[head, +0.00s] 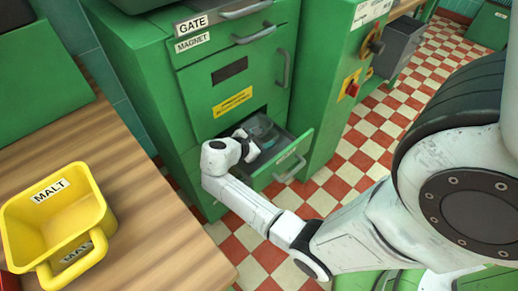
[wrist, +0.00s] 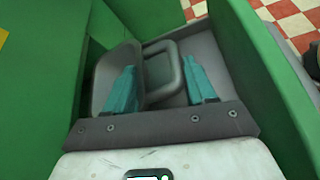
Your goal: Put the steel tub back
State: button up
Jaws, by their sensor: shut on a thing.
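The steel tub (wrist: 104,75) is grey, with a loop handle (wrist: 178,48) on one side. It sits inside the open bottom drawer (head: 293,163) of the green cabinet. My gripper (wrist: 159,64) reaches down into this drawer, with its teal fingers on either side of the handle, shut on it. In the head view my gripper (head: 262,130) is at the drawer's opening, and my wrist and the drawer walls hide most of the tub. I cannot tell whether the tub rests on the drawer floor (wrist: 207,55).
The green cabinet (head: 205,85) bears GATE and MAGNET labels. A yellow MALT scoop (head: 25,225) stands on the wooden table (head: 165,235) at left. A second green cabinet (head: 325,75) with a red switch is close on the drawer's right. Checkered floor (head: 375,145) is open beyond.

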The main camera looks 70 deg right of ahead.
jog(key=shift+w+f, duration=0.2)
jog(key=shift+f, duration=0.05)
jog(key=shift+w+f+b, duration=0.2)
jog(key=shift+f+b, duration=0.1)
jog(key=shift+f, duration=0.6)
jog(key=shift+w+f+b, duration=0.2)
jog(key=shift+f+b, duration=0.05)
jog(key=shift+f, duration=0.65)
jog(key=o, duration=1.3)
jog(key=shift+o, duration=0.2)
jog(key=shift+f+b, duration=0.4)
jog(key=shift+b, duration=0.3)
jog(key=p+v, duration=0.3)
jog(key=v, duration=0.8)
